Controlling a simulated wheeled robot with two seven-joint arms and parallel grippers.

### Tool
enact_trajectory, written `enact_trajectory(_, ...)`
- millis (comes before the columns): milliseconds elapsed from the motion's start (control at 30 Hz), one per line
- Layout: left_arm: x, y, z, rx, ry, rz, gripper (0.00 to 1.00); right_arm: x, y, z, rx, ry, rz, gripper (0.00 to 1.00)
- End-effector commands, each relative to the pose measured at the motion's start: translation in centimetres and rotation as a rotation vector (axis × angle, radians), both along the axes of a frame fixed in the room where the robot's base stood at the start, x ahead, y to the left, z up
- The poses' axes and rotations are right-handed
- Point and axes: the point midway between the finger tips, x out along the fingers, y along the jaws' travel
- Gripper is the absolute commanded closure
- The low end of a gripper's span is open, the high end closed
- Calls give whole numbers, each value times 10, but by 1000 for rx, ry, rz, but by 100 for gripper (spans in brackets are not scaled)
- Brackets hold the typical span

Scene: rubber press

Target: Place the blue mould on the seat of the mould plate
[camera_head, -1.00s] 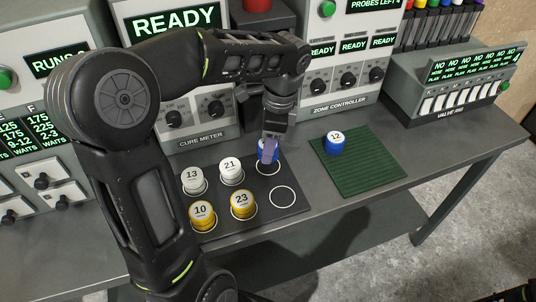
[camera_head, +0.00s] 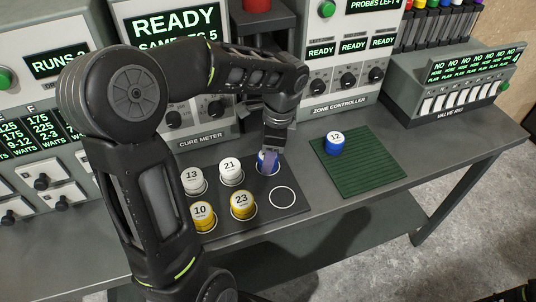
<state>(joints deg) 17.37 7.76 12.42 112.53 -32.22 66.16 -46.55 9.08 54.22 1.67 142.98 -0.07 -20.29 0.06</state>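A blue mould (camera_head: 262,158) with a pale top is at the back right ring of the dark mould plate (camera_head: 240,221). My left gripper (camera_head: 269,161) reaches down onto it from above, its fingers at the mould and partly hiding it. It appears shut on the mould, though the far finger is hidden. The mould is at or very near the plate, with the ring's white outline showing around its lower side. Another blue mould, marked 12 (camera_head: 335,144), sits upright on the green ribbed mat (camera_head: 372,170). My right gripper is not in view.
White moulds 13 (camera_head: 193,180) and 21 (camera_head: 230,170) and yellow moulds 10 (camera_head: 203,215) and 23 (camera_head: 242,204) stand on the plate. The front right ring (camera_head: 282,197) is empty. The cure meter (camera_head: 205,143) and zone controller (camera_head: 340,108) stand behind.

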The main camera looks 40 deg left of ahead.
Motion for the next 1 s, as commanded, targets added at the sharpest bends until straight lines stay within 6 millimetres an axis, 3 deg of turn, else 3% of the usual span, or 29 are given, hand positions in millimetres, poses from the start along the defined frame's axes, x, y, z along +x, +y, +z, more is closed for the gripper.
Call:
enact_trajectory(233,0,0,0,-1,1,0,32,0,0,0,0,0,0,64)
enact_trajectory(633,1,0,7,0,-1,0,32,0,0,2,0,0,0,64)
enact_trajectory(767,2,-2,23,0,-2,1,32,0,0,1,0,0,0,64)
enact_trajectory(1000,7,-9,73,0,-4,-1,32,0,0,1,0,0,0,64)
